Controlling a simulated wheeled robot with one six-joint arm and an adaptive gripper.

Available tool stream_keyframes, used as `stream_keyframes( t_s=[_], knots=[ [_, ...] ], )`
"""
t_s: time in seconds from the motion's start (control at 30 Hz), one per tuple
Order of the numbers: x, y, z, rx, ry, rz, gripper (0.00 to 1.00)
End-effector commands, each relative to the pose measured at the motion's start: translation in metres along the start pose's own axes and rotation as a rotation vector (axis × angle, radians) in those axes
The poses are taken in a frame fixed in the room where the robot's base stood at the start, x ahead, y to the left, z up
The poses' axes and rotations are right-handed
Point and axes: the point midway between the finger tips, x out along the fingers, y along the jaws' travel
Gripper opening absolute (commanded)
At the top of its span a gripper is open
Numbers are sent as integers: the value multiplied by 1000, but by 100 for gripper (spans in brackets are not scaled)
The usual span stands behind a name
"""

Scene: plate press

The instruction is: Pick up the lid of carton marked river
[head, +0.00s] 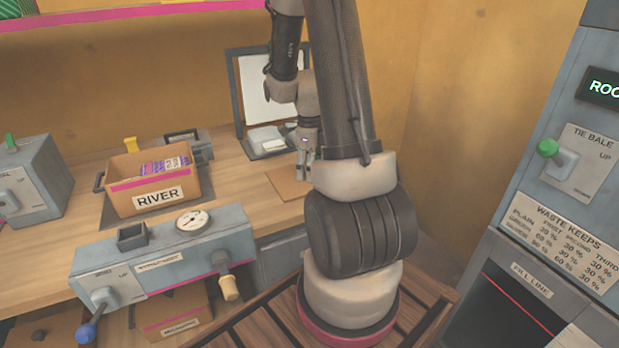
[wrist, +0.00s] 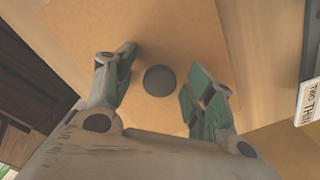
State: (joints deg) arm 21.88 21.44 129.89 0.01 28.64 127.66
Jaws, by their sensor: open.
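The carton marked RIVER (head: 153,199) stands open on the wooden bench at the left in the head view, with purple and white items inside. A flat brown cardboard lid (head: 287,186) lies on the bench to its right, partly hidden by my arm. In the wrist view the lid (wrist: 78,42) fills much of the picture, with a round dark knob (wrist: 160,78) on it. My gripper (head: 306,172) is above the lid. In the wrist view my gripper (wrist: 160,82) is open, its green-padded fingers on either side of the knob, holding nothing. Whether the fingers reach the knob's height is unclear.
A framed white board (head: 263,95) stands behind the lid. A grey press unit with a dial (head: 192,220) is at the bench's front edge. A lever box (head: 30,185) is at the far left. A tall grey machine (head: 560,200) stands at the right.

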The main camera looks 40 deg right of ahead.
Motion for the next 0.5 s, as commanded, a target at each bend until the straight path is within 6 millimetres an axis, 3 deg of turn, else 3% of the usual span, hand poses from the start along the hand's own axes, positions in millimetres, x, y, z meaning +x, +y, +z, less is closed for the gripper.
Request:
stream_keyframes(
  t_s=[0.07, 0.33, 0.5],
  knots=[
    [0, 0, 0, 0, 0, 0, 54],
    [0, 0, 0, 0, 0, 0, 5],
    [-1, 0, 0, 0, 0, 0, 3]
  ],
)
